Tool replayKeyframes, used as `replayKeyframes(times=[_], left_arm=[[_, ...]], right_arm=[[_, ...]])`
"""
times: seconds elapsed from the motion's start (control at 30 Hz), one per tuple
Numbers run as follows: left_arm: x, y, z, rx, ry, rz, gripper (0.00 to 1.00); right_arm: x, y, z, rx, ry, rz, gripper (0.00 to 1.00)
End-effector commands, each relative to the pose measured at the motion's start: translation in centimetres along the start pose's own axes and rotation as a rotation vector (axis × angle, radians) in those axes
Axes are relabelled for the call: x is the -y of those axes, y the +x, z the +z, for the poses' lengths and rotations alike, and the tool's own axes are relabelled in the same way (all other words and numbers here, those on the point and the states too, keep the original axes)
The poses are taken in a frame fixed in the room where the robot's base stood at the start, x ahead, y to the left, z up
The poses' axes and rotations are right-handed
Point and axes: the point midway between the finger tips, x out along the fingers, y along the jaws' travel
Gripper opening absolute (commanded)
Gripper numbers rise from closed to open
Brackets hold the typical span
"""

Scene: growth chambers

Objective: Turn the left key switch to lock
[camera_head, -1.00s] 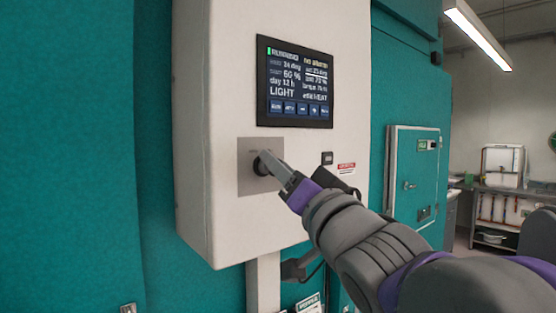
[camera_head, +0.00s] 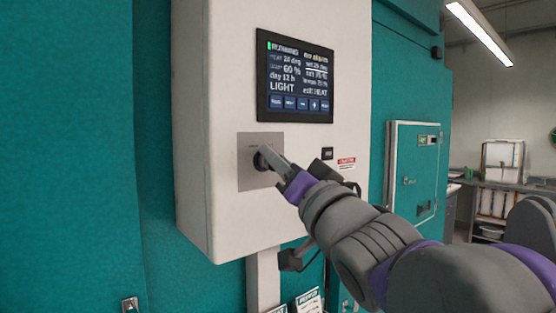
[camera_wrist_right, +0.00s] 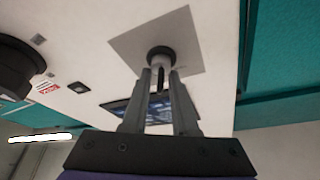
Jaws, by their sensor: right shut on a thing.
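The key switch (camera_head: 260,160) is a dark round collar on a grey square plate (camera_head: 246,179), on the front of a white control box below its screen. My right gripper (camera_head: 266,157) reaches it from the right and covers part of it. In the right wrist view, the collar of the key switch (camera_wrist_right: 161,54) shows on its plate (camera_wrist_right: 122,46). There the two fingers of my right gripper (camera_wrist_right: 160,82) are closed around the key (camera_wrist_right: 160,77), just in front of the collar. The key's turn position is hard to read. My left gripper is not in view.
The screen (camera_head: 296,80) on the white control box (camera_head: 222,60) reads RUNNING. A small dark button (camera_head: 327,153) and a red-and-white label (camera_head: 346,163) are right of the plate. Teal chamber walls (camera_head: 70,150) flank the box.

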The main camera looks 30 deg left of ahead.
Motion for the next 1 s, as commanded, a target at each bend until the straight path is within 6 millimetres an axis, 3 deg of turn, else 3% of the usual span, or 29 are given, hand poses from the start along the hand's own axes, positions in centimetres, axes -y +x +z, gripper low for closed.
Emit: replayKeyframes(times=[0.37, 1.0], left_arm=[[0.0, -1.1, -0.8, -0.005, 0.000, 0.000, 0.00], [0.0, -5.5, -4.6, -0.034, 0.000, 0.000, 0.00]], right_arm=[[0.1, 0.1, -0.2, -0.001, -0.164, -0.066, 0.00], [0.5, 0.1, -0.3, -0.001, -0.706, -0.292, 0.00]])
